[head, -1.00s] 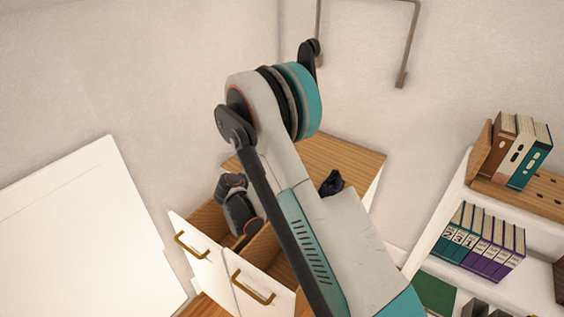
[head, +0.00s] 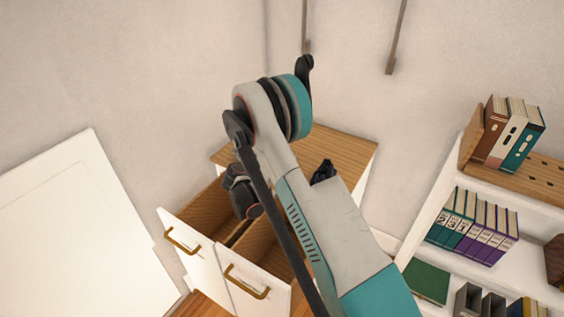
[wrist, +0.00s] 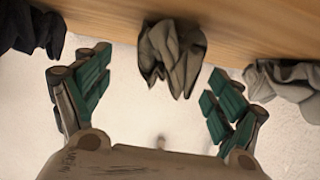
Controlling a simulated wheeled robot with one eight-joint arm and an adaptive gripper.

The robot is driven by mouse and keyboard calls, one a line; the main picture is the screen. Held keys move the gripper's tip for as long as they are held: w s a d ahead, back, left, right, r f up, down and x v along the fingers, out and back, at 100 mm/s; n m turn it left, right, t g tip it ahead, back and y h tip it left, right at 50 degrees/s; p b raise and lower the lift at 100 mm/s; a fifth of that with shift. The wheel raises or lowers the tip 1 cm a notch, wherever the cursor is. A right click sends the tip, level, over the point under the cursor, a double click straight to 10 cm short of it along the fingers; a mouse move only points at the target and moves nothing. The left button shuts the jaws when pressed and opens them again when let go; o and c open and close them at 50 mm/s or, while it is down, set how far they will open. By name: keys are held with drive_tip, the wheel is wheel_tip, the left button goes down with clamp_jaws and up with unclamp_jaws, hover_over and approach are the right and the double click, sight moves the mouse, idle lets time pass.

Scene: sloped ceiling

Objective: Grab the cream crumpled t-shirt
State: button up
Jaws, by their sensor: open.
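In the wrist view my gripper (wrist: 157,88) is open, its two green-padded fingers wide apart and nothing held. A crumpled grey-beige cloth (wrist: 172,56) lies between and beyond the fingers, draped at the edge of a wooden surface (wrist: 215,22). A paler, cream-grey crumpled cloth (wrist: 292,80) lies at the right edge, partly cut off. The shading leaves it unclear which of the two is the cream t-shirt.
A black cloth (wrist: 30,28) lies at the wrist view's upper left. A dark crumpled thing (head: 322,171) sits on the dresser top (head: 335,150). Two drawers (head: 255,287) stand open. A bookshelf (head: 430,215) is at right, a white panel (head: 75,225) at left.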

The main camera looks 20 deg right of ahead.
drive_tip(key=b+x, duration=0.2)
drive_tip(key=x, duration=0.3)
drive_tip(key=shift+a, duration=0.1)
drive_tip(key=shift+r, duration=0.15)
drive_tip(key=c, duration=1.3)
